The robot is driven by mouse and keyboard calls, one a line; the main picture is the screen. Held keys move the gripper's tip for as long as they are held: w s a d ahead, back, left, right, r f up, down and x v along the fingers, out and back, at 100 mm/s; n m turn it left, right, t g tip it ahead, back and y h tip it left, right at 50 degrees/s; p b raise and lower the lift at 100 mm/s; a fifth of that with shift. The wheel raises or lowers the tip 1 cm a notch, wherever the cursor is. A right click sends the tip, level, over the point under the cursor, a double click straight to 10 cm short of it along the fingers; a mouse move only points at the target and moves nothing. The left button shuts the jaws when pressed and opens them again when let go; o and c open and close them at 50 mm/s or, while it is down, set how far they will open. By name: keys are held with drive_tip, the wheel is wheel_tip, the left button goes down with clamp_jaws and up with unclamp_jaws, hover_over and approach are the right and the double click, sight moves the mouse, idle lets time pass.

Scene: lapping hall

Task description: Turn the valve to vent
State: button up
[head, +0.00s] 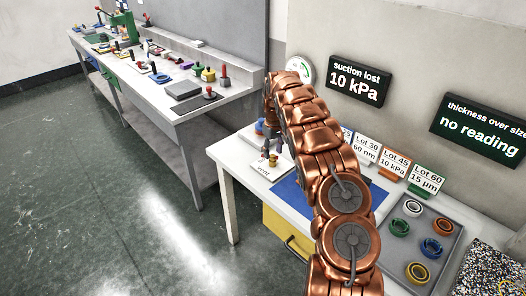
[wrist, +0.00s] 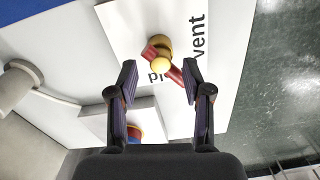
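The valve, with a yellow-brass knob (wrist: 161,63) and a red lever (wrist: 176,75), stands on a white plate (wrist: 229,30) in the wrist view. In the head view my arm covers most of the gripper and valve area; the "vent" plate (head: 262,172) shows there.
A display (head: 357,81) reads "suction lost 10 kPa"; another (head: 482,130) reads "no reading". A dial gauge (head: 300,69) is on the wall. Lot signs and a grey tray (head: 391,262) of rings stand right.

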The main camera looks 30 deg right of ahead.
sight(273, 155)
wheel_tip(273, 155, up, 6)
drive_tip(key=shift+r+b, duration=0.1)
drive_tip(key=shift+b, duration=0.8)
drive_tip(key=s+a+r+m, duration=0.1)
drive_tip(key=s+a+r, duration=0.4)
drive_tip(key=s+a, duration=0.2)
drive_tip(key=s+a+r+g, duration=0.1)
drive_tip(key=s+a+r, duration=0.5)
drive_tip(key=s, duration=0.5)
drive_tip(key=shift+s+a+r+m+h+b, duration=0.15)
drive_tip(key=shift+a+m+h+b, duration=0.2)
drive_tip(key=shift+a, duration=0.7)
